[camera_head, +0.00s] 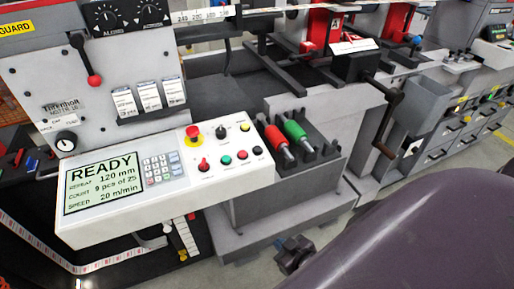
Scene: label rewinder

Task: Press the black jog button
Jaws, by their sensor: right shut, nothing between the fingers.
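The black jog button (257,150) appears to be the small dark round button at the right end of the lower row on the white control panel (120,222). My right gripper (283,248) shows small and dark at the bottom centre, beyond my large purple-grey arm. It is shut and empty, below the panel in the picture and apart from the button. My left gripper is not in view.
A red emergency stop (193,132), a black rotary switch (221,132) and a yellow button (245,127) form the upper row. A dark tray (322,147) with red-handled and green-handled tools is right of the panel. The panel display (103,182) reads READY. A crank handle (388,122) stands farther right.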

